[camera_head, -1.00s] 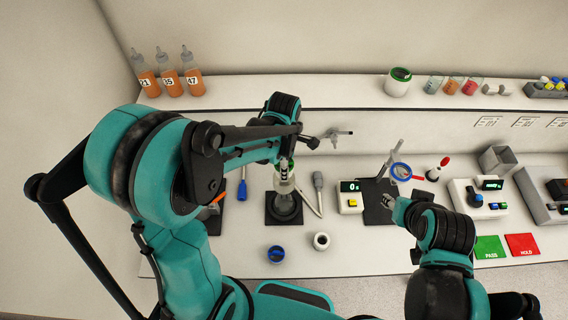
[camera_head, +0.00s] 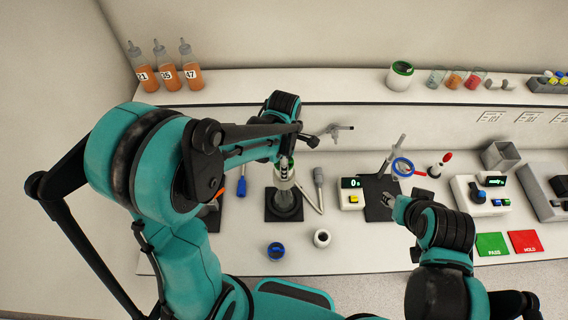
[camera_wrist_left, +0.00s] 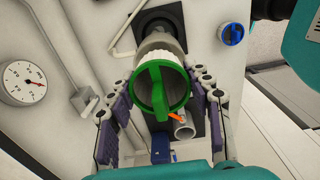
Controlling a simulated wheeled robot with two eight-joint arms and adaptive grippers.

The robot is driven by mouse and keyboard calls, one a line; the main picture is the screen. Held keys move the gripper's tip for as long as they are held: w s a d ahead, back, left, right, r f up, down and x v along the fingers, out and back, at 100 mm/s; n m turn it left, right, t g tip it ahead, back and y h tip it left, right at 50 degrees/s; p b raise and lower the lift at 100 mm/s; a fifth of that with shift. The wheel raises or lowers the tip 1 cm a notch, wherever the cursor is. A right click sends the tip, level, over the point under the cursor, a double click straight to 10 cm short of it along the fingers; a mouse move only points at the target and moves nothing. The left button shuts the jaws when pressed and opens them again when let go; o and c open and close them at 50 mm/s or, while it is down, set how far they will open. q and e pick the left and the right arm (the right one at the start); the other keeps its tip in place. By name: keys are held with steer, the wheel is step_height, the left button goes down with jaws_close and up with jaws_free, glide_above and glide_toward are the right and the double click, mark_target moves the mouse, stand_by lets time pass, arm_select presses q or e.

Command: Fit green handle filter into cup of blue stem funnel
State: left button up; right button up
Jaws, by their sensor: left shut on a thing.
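The green handle filter (camera_wrist_left: 160,92), a round piece with a green rim, green handle bar and pale ribbed body, sits between the fingers of my left gripper (camera_wrist_left: 163,110). The gripper is shut on it. In the head view, my left gripper (camera_head: 284,172) is mostly hidden by my arm, over a grey upright piece with a round base (camera_head: 285,204) on a black mat. A blue-rimmed ring (camera_head: 402,168) with a red part is beside a stand over another black mat; I cannot tell whether it is the blue stem funnel. My right gripper (camera_head: 392,199) is near that mat; its jaws are unclear.
A scale with a yellow button (camera_head: 352,196) stands between the mats. A grey-handled tool (camera_head: 319,178) lies right of the left gripper. Bottles (camera_head: 163,72) stand on the shelf.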

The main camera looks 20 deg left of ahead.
arm_select(q)
steer(key=shift+f+b, duration=1)
steer(key=shift+f, duration=0.05)
steer(key=shift+r, duration=0.2)
steer(key=shift+r+p, duration=0.6)
steer(key=shift+r, duration=0.15)
steer(key=shift+f+b, duration=0.1)
steer(key=shift+b, duration=0.25)
steer(key=shift+f+b, duration=0.8)
steer(key=shift+f, duration=0.05)
steer(key=shift+r, duration=0.15)
stand_by(0.3)
steer(key=shift+r+p, duration=0.6)
steer(key=shift+r, duration=0.2)
